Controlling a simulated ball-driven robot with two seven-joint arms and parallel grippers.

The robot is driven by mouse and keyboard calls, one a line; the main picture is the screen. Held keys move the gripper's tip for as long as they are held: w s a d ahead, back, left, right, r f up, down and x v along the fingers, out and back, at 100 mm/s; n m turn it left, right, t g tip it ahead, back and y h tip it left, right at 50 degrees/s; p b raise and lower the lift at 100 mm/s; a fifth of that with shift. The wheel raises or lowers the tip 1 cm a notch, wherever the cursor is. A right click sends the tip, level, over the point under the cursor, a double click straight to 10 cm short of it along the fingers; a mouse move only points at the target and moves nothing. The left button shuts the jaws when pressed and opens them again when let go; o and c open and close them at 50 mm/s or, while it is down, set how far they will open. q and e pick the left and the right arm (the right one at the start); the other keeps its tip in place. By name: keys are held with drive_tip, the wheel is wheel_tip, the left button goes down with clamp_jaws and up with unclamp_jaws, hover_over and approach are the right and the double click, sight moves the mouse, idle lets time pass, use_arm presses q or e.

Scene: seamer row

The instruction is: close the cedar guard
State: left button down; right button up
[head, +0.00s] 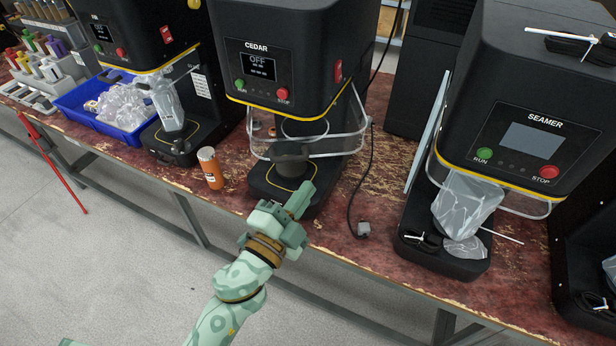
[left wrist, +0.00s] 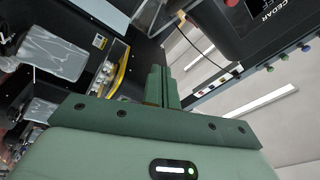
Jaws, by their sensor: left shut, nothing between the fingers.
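The black CEDAR machine (head: 292,60) stands at the middle of the bench; its screen reads OFF. Its clear guard (head: 335,146), edged with a pale rail, stands around the front of the work space, below the machine's head. I cannot tell whether it is fully closed. A dark cup-like part (head: 291,158) sits behind it on the base. My left gripper (head: 302,196) is shut and empty, at the front of the base, just below the guard; contact is unclear. Its shut fingers (left wrist: 161,86) show in the left wrist view. My right gripper is not in view.
An orange bottle (head: 209,168) stands left of the CEDAR base. A cable with a grey plug (head: 363,229) lies to its right. The SEAMER machine (head: 530,110) stands further right. A blue bin (head: 105,112) holds clear bags at left. Open floor lies before the bench.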

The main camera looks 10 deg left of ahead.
sight(279, 155)
use_arm(q)
drive_tip(key=x, duration=0.9)
drive_tip(key=a, duration=0.1)
drive_tip(key=a+f, duration=0.2)
drive_tip(key=shift+w+a, duration=0.25)
drive_tip(key=shift+a, duration=0.05)
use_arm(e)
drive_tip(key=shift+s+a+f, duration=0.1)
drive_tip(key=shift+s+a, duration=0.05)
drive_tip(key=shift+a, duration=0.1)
